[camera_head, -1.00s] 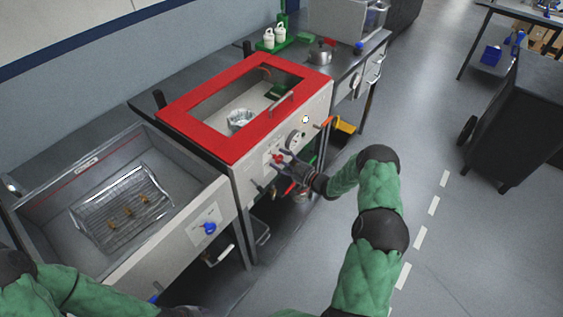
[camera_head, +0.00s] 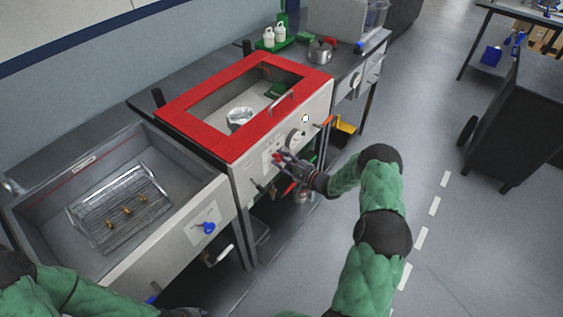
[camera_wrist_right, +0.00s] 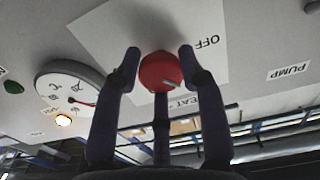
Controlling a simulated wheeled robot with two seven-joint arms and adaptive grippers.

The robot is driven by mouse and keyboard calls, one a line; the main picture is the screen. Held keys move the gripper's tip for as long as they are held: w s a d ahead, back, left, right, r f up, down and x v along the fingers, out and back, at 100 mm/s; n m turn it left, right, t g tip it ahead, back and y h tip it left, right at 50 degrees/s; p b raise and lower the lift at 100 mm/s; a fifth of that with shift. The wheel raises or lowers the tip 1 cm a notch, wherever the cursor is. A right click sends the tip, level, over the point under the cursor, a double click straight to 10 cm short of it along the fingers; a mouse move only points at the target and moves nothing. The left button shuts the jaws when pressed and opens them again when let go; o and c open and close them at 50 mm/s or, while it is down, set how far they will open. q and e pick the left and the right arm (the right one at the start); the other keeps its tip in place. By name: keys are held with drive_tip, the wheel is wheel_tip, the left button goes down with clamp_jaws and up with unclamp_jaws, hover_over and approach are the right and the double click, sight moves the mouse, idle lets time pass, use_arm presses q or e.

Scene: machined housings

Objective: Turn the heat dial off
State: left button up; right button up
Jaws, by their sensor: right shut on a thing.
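The red heat dial (camera_wrist_right: 161,72) sits on a white label reading OFF and HEAT, on the front panel of the red-topped machine (camera_head: 210,137). In the wrist view my right gripper (camera_wrist_right: 158,62) has its fingers around the dial, one on each side and one below, shut on it. The dial has a pale pointer mark on its face. In the head view my right gripper (camera_head: 283,160) is at the panel and mostly hides the dial. My left arm enters at the lower left; only a dark bit of its gripper (camera_head: 184,312) shows at the bottom edge.
A sink-like basin (camera_head: 60,172) with a wire rack and blue knob (camera_head: 208,228) stands at left. An orange lever (camera_head: 325,122) sticks out at right.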

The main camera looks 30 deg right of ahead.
drive_tip(key=n+b, duration=0.1)
drive_tip(key=n, duration=0.1)
drive_tip(key=n+b, duration=0.1)
drive_tip(key=b, duration=0.1)
drive_tip(key=n+b, duration=0.1)
drive_tip(key=n, duration=0.1)
drive_tip(key=shift+f+n+b, duration=0.3)
drive_tip(key=shift+f, duration=0.05)
drive_tip(key=shift+r+n+b, duration=0.1)
drive_tip(key=shift+n+b, duration=1.75)
drive_tip(key=shift+n, duration=0.35)
drive_tip(key=shift+r, duration=0.1)
drive_tip(key=o, duration=1.1)
drive_tip(key=shift+d, duration=0.15)
drive_tip(key=shift+r, duration=0.1)
drive_tip(key=v, duration=1.2)
